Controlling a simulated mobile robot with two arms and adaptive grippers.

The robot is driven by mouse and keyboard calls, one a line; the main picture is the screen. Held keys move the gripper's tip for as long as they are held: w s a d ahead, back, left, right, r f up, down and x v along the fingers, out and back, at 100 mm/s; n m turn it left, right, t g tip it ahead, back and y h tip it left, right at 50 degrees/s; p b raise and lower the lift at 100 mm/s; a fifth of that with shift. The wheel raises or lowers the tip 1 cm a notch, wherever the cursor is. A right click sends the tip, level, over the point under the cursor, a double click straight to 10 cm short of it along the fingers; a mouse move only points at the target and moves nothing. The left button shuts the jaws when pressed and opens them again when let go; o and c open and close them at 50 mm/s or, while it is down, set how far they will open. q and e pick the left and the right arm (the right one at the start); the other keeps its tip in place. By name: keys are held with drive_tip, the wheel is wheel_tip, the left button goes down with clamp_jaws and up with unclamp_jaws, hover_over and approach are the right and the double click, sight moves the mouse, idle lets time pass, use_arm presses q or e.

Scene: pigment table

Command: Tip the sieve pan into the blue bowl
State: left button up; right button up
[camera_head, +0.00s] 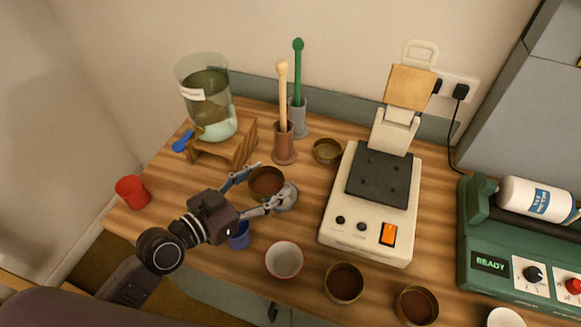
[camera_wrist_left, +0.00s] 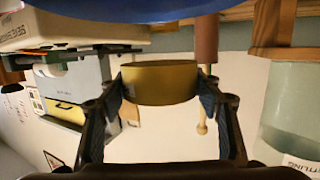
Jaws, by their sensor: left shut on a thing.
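The sieve pan (camera_head: 267,182), a small brass pan with brown contents, is between the fingers of my left gripper (camera_head: 268,184) in the head view. The gripper is shut on it, with a finger on either side. In the left wrist view the pan's brass wall (camera_wrist_left: 160,84) shows between both fingertips, looking roughly level. The blue bowl (camera_head: 238,238) is below and nearer than the pan, partly hidden by my gripper. A blue surface (camera_wrist_left: 150,12), likely this bowl, crosses the top of the wrist view. My right gripper is not in view.
A grey disc (camera_head: 288,197) lies beside the right finger. A red-rimmed white bowl (camera_head: 284,259), brass pans (camera_head: 344,283) and a white machine (camera_head: 365,215) stand to the right. A red cup (camera_head: 132,191) and a glass jar on a wooden stand (camera_head: 225,149) are at left.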

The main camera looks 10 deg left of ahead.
sight(279, 175)
use_arm(q)
drive_tip(key=d+r+p, duration=0.1)
drive_tip(key=d, duration=0.1)
drive_tip(key=d+r, duration=0.2)
drive_tip(key=shift+w+p, duration=0.15)
drive_tip(key=shift+p, duration=0.2)
drive_tip(key=f+n+g+h+b, duration=0.1)
drive_tip(key=n, duration=0.4)
drive_tip(key=w+n+g+h+b, duration=0.1)
drive_tip(key=n, duration=0.4)
drive_tip(key=w+a+f+n+g+h, duration=0.1)
drive_tip(key=n+h, duration=0.1)
drive_tip(key=n, duration=0.3)
drive_tip(key=shift+f+b, duration=0.35)
drive_tip(key=shift+b, duration=0.05)
drive_tip(key=n, duration=0.1)
drive_tip(key=f+n+h+b, duration=0.1)
drive_tip(key=n, duration=0.1)
drive_tip(key=shift+w+a+f, duration=0.15)
drive_tip(key=shift+w+a, duration=0.25)
drive_tip(key=shift+a+n, duration=0.1)
drive_tip(key=shift+n, duration=0.2)
idle(1.0)
